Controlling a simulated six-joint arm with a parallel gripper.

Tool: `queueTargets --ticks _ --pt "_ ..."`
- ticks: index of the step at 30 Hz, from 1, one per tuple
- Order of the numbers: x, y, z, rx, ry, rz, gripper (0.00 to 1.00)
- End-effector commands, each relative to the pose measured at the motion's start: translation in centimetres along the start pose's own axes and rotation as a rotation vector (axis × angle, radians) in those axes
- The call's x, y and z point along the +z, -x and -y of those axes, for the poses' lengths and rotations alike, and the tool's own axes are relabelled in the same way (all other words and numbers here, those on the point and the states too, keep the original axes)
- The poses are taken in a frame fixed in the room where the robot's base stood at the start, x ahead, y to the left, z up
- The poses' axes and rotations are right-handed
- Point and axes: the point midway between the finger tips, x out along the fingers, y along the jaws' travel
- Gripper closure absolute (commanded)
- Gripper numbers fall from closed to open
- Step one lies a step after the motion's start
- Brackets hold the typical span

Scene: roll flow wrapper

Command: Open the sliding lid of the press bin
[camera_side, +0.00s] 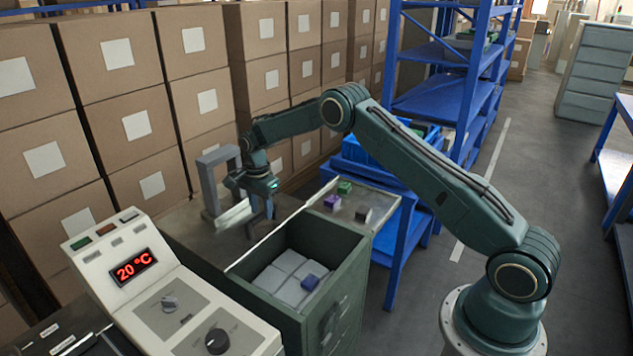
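A dark green bin (335,270) stands at the centre with its top open, and I take it to be the press bin. My gripper (259,222) points down just above this plate, beyond the bin's far left edge. Its two fingers look apart, with nothing clearly held between them. A pale, blurred strip shows beside the fingers.
A grey arch (214,185) stands on the plate left of my gripper. A control panel (170,295) reading 20 °C is at front left. A tray (376,206) with small coloured blocks is right of the bin. Stacked cartons (130,125) line the back; blue shelves (440,95) stand behind.

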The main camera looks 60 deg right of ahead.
Motion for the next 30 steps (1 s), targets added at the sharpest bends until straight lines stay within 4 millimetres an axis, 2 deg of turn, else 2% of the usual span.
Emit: queueTargets --ticks 8,21,30 --pt "0.0 3.4 0.1 -0.004 0.000 -0.001 0.62" --pt "0.0 10.7 0.1 -0.005 0.000 -0.001 0.62" --pt "0.0 13.0 0.0 -0.003 0.000 0.000 0.62"
